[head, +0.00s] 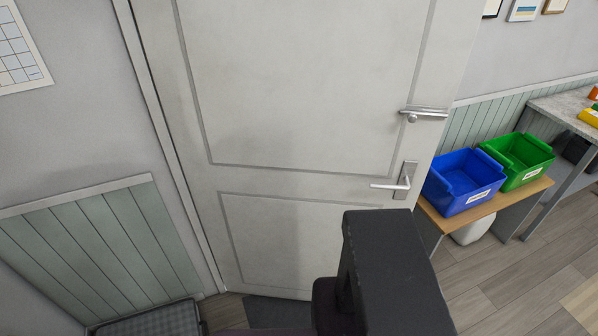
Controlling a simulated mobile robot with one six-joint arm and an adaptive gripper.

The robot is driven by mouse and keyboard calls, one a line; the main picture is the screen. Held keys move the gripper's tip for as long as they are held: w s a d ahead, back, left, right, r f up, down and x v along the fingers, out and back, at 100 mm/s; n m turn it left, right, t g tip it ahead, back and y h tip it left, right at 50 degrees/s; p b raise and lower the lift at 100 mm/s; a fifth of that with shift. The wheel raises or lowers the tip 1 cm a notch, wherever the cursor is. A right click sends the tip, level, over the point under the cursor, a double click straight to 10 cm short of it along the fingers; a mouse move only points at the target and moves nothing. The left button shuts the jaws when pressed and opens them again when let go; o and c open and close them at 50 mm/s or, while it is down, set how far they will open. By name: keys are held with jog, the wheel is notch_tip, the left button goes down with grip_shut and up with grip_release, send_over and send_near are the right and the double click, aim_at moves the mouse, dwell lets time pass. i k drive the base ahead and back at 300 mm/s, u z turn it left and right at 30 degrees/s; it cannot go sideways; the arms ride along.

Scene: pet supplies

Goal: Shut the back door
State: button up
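The back door (290,95) is a pale grey-white panelled door that fills the middle of the head view. Its left edge runs along the door frame (165,130). Its right edge stands in front of the side wall and bench, with no frame showing there, so it looks swung open; how far I cannot tell. A silver lever handle (392,184) on a plate sits near the right edge. A second metal fitting (423,113) is above it. A dark part of my arm covers the lower middle, in front of the door's lower right. My gripper is not visible.
A wooden bench (485,213) right of the door holds a blue bin (462,182) and a green bin (518,160). A grey-topped table (565,105) stands behind. A grey checked cushion (150,322) is at lower left. Wooden floor (520,285) at right is clear.

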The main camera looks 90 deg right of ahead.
aim_at(282, 116)
jog(key=z, duration=0.15)
jog(key=k, duration=0.15)
jog(key=z, duration=3.05)
